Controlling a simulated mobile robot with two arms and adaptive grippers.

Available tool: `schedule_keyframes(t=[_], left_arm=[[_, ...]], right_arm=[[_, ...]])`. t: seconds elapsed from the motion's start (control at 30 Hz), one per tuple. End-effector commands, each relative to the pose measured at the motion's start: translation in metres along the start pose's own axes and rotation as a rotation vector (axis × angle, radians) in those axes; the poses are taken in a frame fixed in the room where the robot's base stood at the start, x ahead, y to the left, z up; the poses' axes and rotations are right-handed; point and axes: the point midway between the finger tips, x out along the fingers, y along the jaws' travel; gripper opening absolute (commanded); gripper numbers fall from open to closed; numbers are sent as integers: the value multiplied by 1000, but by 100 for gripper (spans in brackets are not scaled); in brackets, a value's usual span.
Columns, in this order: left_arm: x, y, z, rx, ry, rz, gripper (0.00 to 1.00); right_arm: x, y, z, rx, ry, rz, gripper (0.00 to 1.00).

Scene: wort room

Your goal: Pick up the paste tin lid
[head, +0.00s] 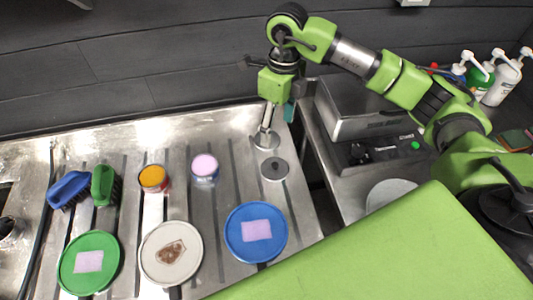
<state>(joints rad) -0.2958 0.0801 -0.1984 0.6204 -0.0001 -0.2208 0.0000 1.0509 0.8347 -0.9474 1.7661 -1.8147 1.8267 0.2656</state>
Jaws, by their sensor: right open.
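A round grey lid with a dark knob (275,169) lies flat on the ribbed steel top; I take it for the paste tin lid. My right gripper (277,114) points down just behind it and is open. A gap shows between the gripper and this lid. A slim silver upright piece on a round grey base (266,141) stands under the gripper; I cannot tell whether they touch. Two open tins stand to the left, one with orange paste (153,178) and one with pink paste (205,167). My left gripper is out of view.
Blue (69,188) and green (103,185) brushes lie at left. Green (90,262), white (171,252) and blue (256,231) round pieces lie in front. A scale-like metal box (360,110) and pump bottles (503,78) stand right. A dark wall is behind.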

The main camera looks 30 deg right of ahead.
Motion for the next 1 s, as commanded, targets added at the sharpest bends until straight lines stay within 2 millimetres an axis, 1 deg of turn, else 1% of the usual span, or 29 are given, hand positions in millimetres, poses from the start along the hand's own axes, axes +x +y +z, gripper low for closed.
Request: schedule_keyframes(t=[0.03, 0.1, 0.3, 0.4, 0.57, 0.67, 0.8, 0.9, 1.0], left_arm=[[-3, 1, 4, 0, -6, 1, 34], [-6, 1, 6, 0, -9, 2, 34], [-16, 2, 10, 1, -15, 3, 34], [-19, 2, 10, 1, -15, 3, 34], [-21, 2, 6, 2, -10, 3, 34], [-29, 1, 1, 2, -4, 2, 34], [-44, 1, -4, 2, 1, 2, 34], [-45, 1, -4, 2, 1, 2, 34], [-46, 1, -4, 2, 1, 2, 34]], right_arm=[[6, 0, -1, 1, 4, 1, 65], [17, 1, -2, 1, 7, 3, 65], [57, 1, -2, 0, 6, 3, 65], [71, 1, -1, 1, 3, 3, 65], [82, 1, -1, 0, 2, 1, 65], [90, 2, -3, -1, 5, 2, 65], [110, 3, -6, 1, 6, 3, 65], [126, 2, -4, 0, 3, 2, 65], [133, 2, -4, -1, 3, 2, 65]])
